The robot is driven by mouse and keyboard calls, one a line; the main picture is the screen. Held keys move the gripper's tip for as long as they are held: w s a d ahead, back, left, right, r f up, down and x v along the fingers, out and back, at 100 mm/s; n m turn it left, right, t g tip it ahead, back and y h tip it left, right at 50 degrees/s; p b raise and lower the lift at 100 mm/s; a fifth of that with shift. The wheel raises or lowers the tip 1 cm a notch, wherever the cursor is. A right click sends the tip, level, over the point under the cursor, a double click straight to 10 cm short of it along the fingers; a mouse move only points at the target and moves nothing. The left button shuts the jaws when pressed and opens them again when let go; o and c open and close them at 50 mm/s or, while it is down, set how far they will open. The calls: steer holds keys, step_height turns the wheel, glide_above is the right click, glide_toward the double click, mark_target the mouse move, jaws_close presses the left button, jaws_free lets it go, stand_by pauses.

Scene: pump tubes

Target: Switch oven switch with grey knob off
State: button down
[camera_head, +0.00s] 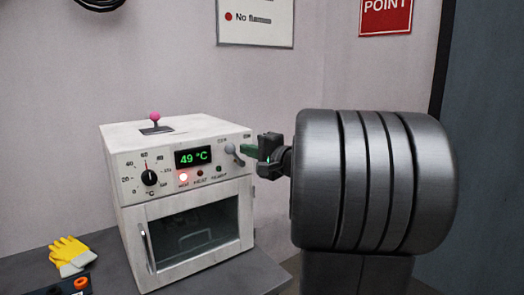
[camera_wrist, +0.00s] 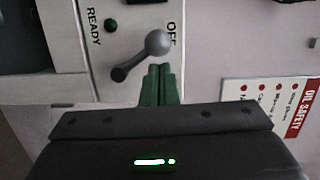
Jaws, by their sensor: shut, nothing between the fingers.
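The white oven (camera_head: 180,195) stands on the bench in the head view, its display lit at 49 °C. Its lever switch with a grey knob (camera_head: 231,149) is at the right of the front panel. In the wrist view the grey knob (camera_wrist: 158,42) points up and right, toward the lettering beginning "OF", which is partly hidden. My gripper (camera_head: 247,149), with green fingers, is just right of the switch. In the wrist view my gripper (camera_wrist: 162,68) is shut and empty, its tips right below the knob; I cannot tell if they touch it.
A black dial (camera_head: 149,177) and a lit red lamp (camera_head: 183,177) are on the panel. A pink-knobbed lever (camera_head: 155,118) stands on the oven top. Yellow gloves (camera_head: 71,252) lie left of the oven. A wall sign (camera_wrist: 270,105) shows at the right of the wrist view.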

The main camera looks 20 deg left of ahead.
steer(key=shift+s+a, duration=0.1)
steer(key=shift+a, duration=0.15)
steer(key=shift+f, duration=0.1)
steer(key=shift+s+a+f+n+b, duration=0.2)
steer(key=shift+s+a+n+b, duration=0.3)
steer(key=shift+n+b, duration=1)
steer(key=shift+m+b, duration=0.3)
